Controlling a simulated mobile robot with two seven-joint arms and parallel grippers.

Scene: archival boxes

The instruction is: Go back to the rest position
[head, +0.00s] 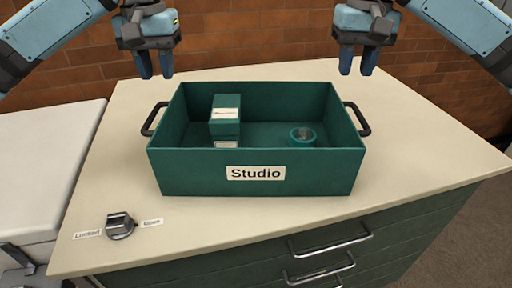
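My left gripper (155,64) hangs above the back left of the counter, fingers pointing down. A small gap shows between its fingertips and nothing is between them. My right gripper (357,60) hangs above the back right in the same way, also with a small gap and empty. Both are apart from the green box (258,171) labelled "Studio", which stands on the cream countertop (262,226) below and between them.
Inside the box are a stack of small green boxes (224,118) and a round teal container (302,137). Black handles stick out at both sides. A metal knob (120,226) sits at the front left between two labels. A brick wall (262,45) stands behind.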

